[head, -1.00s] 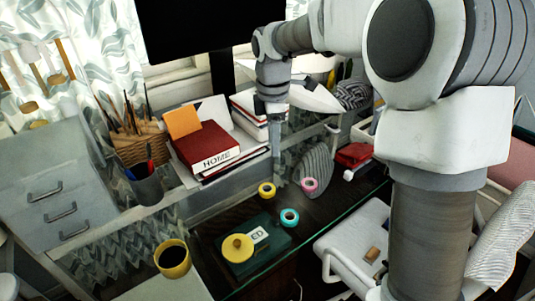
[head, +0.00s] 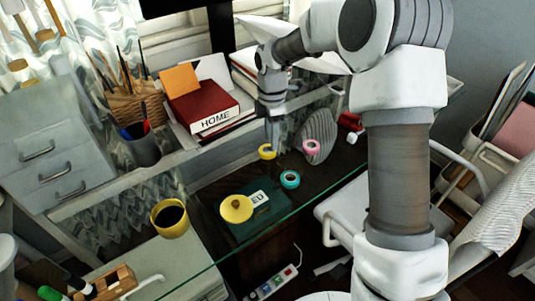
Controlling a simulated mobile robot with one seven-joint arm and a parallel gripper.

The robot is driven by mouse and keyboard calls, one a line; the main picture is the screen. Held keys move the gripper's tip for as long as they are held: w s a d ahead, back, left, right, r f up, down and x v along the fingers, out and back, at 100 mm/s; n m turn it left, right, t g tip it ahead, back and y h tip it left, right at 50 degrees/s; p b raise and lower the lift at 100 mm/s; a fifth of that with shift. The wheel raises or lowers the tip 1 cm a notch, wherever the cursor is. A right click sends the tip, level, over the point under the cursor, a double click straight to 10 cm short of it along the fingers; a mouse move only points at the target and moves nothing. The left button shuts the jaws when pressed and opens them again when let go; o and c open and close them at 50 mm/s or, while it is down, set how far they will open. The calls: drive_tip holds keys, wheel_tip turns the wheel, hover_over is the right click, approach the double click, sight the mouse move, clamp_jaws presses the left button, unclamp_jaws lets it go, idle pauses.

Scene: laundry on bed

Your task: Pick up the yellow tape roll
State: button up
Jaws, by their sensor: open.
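The yellow tape roll (head: 266,152) is a small ring on the dark desk top behind the glass edge, left of the pink tape roll. My gripper (head: 273,140) points down, its tips just at the far right side of the yellow roll as seen in the head view. The jaws are open and look empty. The fingertips are small and dark here, so I cannot tell whether they touch the roll.
A pink tape roll (head: 311,146) and a teal tape roll (head: 290,180) lie nearby. A yellow lidded pot (head: 236,209) sits on a dark green book (head: 270,222). A yellow mug (head: 170,219) is front left.

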sight(270, 154)
drive_tip(key=f, duration=0.3)
drive_tip(key=f+b, duration=0.1)
drive_tip(key=f, duration=0.2)
drive_tip(key=shift+w+a, duration=0.15)
drive_tip(key=shift+a, duration=0.05)
drive_tip(key=shift+r, duration=0.15)
clamp_jaws()
